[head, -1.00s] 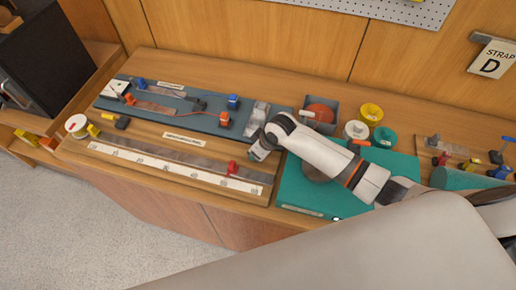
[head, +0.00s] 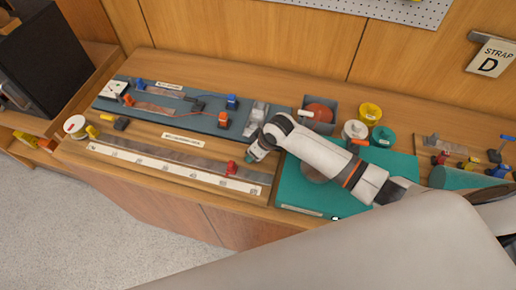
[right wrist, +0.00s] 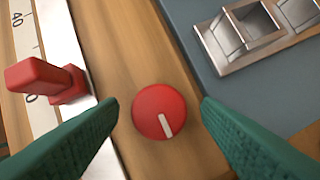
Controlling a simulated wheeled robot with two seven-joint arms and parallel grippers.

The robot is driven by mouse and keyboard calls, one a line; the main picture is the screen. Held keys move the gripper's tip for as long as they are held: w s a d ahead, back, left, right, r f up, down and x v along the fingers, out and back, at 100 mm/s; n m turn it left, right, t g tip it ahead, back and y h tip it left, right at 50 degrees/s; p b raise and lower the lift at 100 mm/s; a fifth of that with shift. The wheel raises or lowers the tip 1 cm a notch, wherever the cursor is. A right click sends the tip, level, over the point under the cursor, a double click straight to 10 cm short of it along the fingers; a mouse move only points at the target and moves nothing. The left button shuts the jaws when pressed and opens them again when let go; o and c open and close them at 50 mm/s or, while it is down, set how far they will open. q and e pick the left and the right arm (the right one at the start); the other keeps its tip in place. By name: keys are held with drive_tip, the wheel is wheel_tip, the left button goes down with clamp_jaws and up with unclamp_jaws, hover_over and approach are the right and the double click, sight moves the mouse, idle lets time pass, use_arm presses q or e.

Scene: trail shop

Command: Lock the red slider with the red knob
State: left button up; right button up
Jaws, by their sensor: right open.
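The red slider (head: 232,168) sits on the long white scale (head: 170,166) along the table's front, near its right end. In the right wrist view the red slider (right wrist: 50,82) stands at the left, beside the scale's numbers. The red knob (right wrist: 160,111) is round with a white mark pointing down and slightly right. It lies between the two green fingertips of my right gripper (right wrist: 160,112), which is open, with gaps on both sides. In the head view my right gripper (head: 254,156) hides the knob. My left gripper is not in view.
A blue-grey board (head: 190,112) with blue and orange clips lies behind the scale. Metal buckles (right wrist: 245,32) sit on it, right of the knob. A teal mat (head: 300,193) lies under my right arm.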

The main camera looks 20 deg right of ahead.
drive_tip(key=b+v, duration=0.3)
drive_tip(key=v, duration=0.9)
drive_tip(key=shift+w, duration=0.1)
